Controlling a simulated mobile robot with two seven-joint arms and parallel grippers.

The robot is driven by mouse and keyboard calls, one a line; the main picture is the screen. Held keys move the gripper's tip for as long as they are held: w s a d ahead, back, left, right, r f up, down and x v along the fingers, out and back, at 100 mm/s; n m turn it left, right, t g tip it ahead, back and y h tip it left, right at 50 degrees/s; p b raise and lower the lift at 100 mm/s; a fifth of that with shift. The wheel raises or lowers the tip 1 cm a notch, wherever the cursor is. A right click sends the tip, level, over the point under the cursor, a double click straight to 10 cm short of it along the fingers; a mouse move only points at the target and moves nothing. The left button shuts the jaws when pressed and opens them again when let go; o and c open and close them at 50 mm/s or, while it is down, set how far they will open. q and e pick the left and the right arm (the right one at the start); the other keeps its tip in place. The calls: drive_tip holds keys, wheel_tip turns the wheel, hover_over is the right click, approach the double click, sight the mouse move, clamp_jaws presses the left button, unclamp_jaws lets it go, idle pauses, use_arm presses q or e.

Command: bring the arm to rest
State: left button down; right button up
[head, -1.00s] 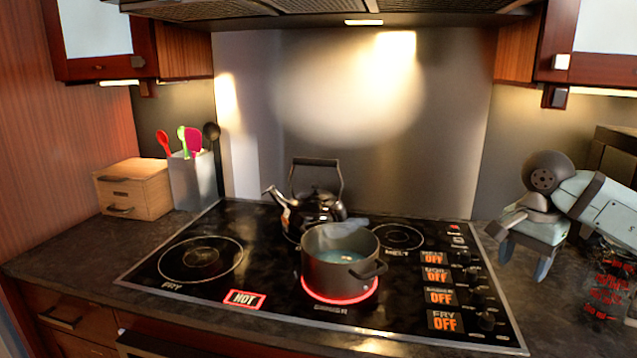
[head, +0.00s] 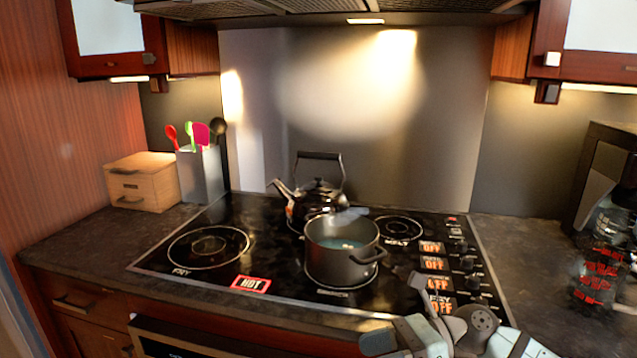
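My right gripper (head: 408,328) is low at the bottom right of the head view, in front of the stove's front edge near the control knobs. Its arm is folded in from the bottom right corner. Nothing is clearly seen between its fingers, and their opening is hard to read. My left gripper is not in view. A dark pot (head: 341,265) with bluish liquid stands on the front middle burner of the black cooktop (head: 225,275), left of and apart from the gripper. No red glow shows under the pot.
A dark kettle (head: 316,202) stands behind the pot. A lit HOT sign (head: 251,284) is at the cooktop's front. Orange OFF labels (head: 431,247) line its right side. A wooden box (head: 142,184) and a utensil holder (head: 200,176) are at left; a glass jar (head: 603,262) is at right.

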drive_tip(key=s+d+f+n+t+h, duration=0.3)
drive_tip(key=s+f+n+t+h, duration=0.15)
drive_tip(key=f+n, duration=0.4)
drive_tip(key=s+d+f+n+t+h, duration=0.3)
drive_tip(key=s+f+n+t+h, duration=0.25)
drive_tip(key=f, duration=0.45)
drive_tip(key=s+d+f+n+t+h, duration=0.35)
drive_tip(key=s+f+n, duration=0.25)
drive_tip(key=f+n, duration=0.3)
use_arm(q)
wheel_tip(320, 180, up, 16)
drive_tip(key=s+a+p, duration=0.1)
drive_tip(key=p, duration=1.9)
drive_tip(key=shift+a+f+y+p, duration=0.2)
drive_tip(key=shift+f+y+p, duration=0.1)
drive_tip(key=shift+p, duration=0.1)
use_arm(e)
wheel_tip(320, 180, up, 16)
drive_tip(key=s+d, duration=0.1)
drive_tip(key=shift+s+f+m, duration=0.15)
drive_tip(key=shift+f+m, duration=0.1)
drive_tip(key=shift+m, duration=0.05)
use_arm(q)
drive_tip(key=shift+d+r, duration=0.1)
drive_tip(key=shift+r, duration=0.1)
use_arm(e)
drive_tip(key=shift+y, duration=0.25)
